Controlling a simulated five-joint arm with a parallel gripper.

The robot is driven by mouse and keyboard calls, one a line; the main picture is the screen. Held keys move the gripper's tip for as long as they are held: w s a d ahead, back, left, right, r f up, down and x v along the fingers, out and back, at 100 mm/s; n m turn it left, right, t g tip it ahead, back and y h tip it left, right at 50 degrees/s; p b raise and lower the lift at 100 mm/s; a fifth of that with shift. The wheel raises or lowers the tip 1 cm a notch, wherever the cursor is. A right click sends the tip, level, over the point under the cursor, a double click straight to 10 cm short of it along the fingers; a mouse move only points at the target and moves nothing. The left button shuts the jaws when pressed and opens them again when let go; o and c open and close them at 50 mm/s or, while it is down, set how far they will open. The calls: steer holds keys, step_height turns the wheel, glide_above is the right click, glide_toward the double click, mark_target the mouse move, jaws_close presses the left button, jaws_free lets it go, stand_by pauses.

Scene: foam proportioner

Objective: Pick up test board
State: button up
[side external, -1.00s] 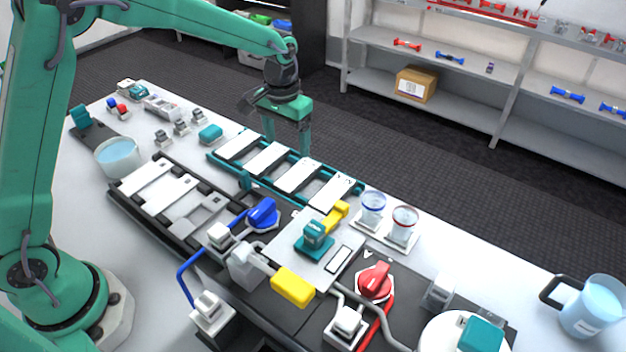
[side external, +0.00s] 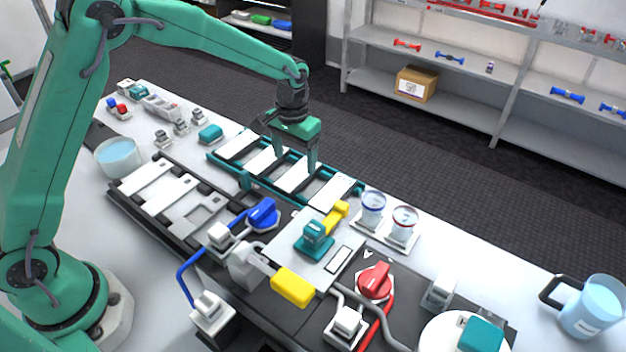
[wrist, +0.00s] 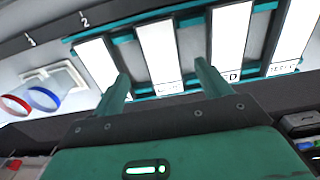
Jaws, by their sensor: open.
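Several white boards lie side by side in a teal rack (side external: 247,181). The wrist view shows labels at their near ends. The far-right board (wrist: 294,35) has a label that seems to read "TEST", though it is small. The board beside it (wrist: 231,38) shows a "D", and the one left of that (wrist: 159,50) has a label I cannot read. My gripper (side external: 295,160) is open and empty above the rack's middle boards. In the wrist view its fingertips (wrist: 162,76) straddle the unreadable-label board's image; I cannot tell the exact gap below them.
A black rack (side external: 130,203) with white plates lies nearer my base. Two cups, blue-rimmed (side external: 372,208) and red-rimmed (side external: 403,224), stand right of the teal rack. A yellow-handled teal valve (side external: 318,236) and blue handle (side external: 263,214) rise in front. Room above the rack is clear.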

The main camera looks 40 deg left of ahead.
mark_target(295, 176)
steer(key=shift+a+f, duration=0.15)
steer(key=shift+f, duration=2.45)
steer(key=c, duration=1.1)
